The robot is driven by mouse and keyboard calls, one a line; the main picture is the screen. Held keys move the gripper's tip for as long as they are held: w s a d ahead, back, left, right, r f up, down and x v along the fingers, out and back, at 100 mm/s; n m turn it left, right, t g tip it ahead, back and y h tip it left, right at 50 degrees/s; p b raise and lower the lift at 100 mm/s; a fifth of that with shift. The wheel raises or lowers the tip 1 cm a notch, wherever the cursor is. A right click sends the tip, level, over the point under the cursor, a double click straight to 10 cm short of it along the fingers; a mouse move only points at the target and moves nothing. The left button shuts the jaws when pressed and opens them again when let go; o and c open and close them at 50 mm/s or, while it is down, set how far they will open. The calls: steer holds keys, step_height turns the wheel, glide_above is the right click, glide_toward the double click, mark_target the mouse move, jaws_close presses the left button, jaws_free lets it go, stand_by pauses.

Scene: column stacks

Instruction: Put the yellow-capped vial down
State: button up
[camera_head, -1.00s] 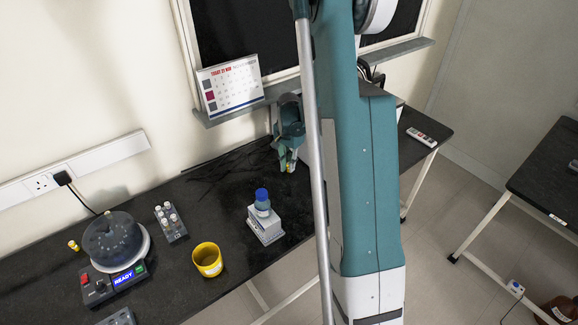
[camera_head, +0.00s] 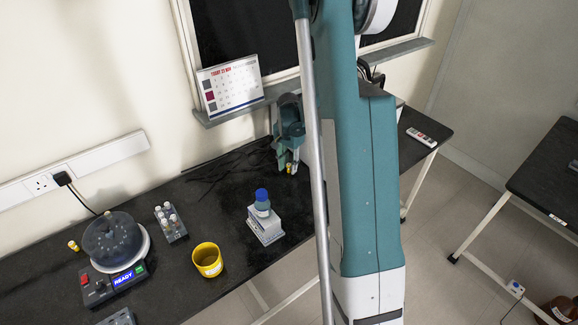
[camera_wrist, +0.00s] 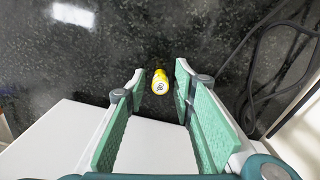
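The yellow-capped vial shows in the wrist view (camera_wrist: 160,82) between my fingertips, with its cap toward the camera and a gap on each side. It appears to stand upright on the dark bench. In the head view the vial (camera_head: 290,168) is a small yellow spot just under my gripper (camera_head: 288,163), partly hidden by the fingers. My gripper (camera_wrist: 160,80) is open around the vial, with its green pads apart and not touching it.
A white box with a blue-capped bottle (camera_head: 262,203), a yellow cup (camera_head: 207,260), a vial rack (camera_head: 171,222) and a round machine reading READY (camera_head: 112,245) stand to the left. Another yellow-capped vial (camera_head: 73,245) is farther left. Dark cables (camera_wrist: 265,65) lie at right in the wrist view.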

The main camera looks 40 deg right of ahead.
mark_target(288, 165)
step_height(288, 165, up, 12)
steer(key=p, duration=0.1)
stand_by(0.5)
stand_by(0.6)
steer(key=s+a+r+n+t, duration=0.2)
steer(key=s+a+r+n, duration=0.25)
steer(key=a+r, duration=0.45)
steer(key=s+a+r+n+t, duration=0.1)
steer(key=s+a+r+n, duration=0.2)
steer(key=s+a+r, duration=0.45)
steer(key=s+a+r+n+t, duration=0.3)
steer(key=s+a+n, duration=0.4)
steer(key=s+a, duration=0.8)
steer(key=shift+a+t, duration=0.6)
steer(key=shift+a, duration=0.15)
